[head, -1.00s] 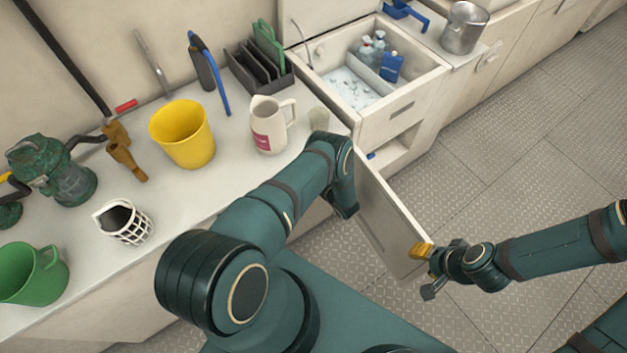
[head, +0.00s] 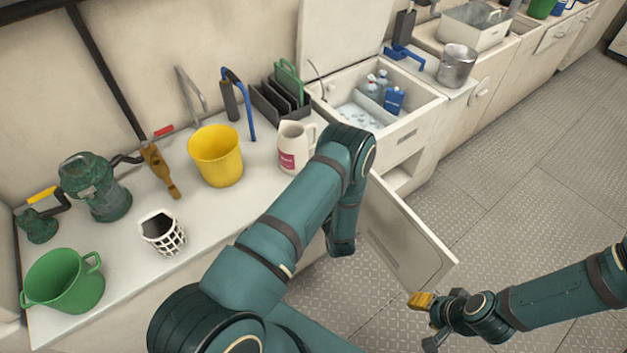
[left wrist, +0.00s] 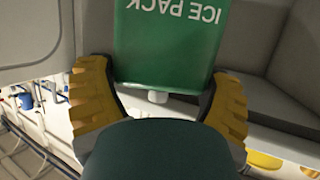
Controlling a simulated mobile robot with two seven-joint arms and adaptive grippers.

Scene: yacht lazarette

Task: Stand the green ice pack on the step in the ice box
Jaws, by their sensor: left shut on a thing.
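The green ice pack (left wrist: 168,45) is between the yellow fingers of my left gripper (left wrist: 158,105) in the left wrist view, which is shut on it. Its white lettering reads upside down, and its small white cap points toward the palm. In the head view my left arm reaches over the counter edge; its gripper and the pack are hidden. The open ice box (head: 427,108) is at the upper middle of the head view, with ice inside. My right gripper (head: 426,320) is open and empty over the floor, near a cabinet door.
Bottles (head: 376,88) and a blue pack (head: 394,100) stand inside the ice box. A white jug (head: 292,148), dark rack (head: 280,105) and yellow bucket (head: 216,160) are on the counter. The cabinet door (head: 405,235) hangs open below the ice box. Floor at right is clear.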

